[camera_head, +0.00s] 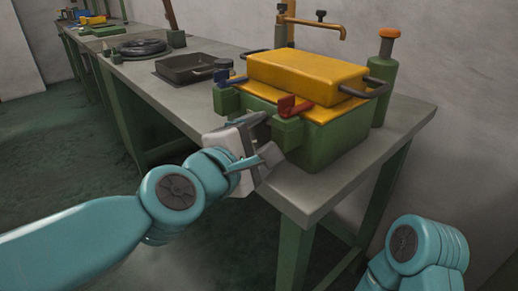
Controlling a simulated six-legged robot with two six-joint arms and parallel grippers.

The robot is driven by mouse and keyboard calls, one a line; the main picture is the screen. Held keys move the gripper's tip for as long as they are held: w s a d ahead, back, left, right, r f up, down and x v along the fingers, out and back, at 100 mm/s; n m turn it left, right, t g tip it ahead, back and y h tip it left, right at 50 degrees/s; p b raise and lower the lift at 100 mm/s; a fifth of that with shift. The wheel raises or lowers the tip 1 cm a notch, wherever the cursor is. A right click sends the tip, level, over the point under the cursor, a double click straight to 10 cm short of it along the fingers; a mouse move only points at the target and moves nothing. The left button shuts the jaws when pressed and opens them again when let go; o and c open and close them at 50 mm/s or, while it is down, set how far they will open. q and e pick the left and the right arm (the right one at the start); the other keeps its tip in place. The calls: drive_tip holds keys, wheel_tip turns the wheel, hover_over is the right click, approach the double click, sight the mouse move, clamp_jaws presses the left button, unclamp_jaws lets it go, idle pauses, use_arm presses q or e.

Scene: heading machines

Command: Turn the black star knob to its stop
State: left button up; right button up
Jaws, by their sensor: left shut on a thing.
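My left gripper (264,140) is at the front left face of the green machine (335,135), near the bench corner. Its fingers are shut on a part low on that face. The gripper hides this part almost wholly; from its place I take it to be the black star knob, but I cannot see its shape or how far it is turned. Only a teal part of my right arm (415,250) shows at the lower right; its gripper is out of view.
A green bottle with an orange cap (384,85) stands behind right. A dark tray (186,68) and a black coil (143,47) lie farther back on the grey bench (330,190).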

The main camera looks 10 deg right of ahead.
use_arm(q)
drive_tip(key=o, duration=1)
drive_tip(key=shift+o, duration=0.2)
drive_tip(key=shift+p, duration=0.35)
drive_tip(key=n+g+p, duration=0.1)
drive_tip(key=p, duration=0.1)
drive_tip(key=r+n+g+p, duration=0.1)
drive_tip(key=n+p, duration=0.1)
drive_tip(key=shift+a, duration=0.15)
drive_tip(key=shift+v, duration=1.05)
drive_tip(key=p+v, duration=0.4)
drive_tip(key=v, duration=0.9)
drive_tip(key=shift+s+a+f, duration=0.2)
drive_tip(key=shift+s+a, duration=0.15)
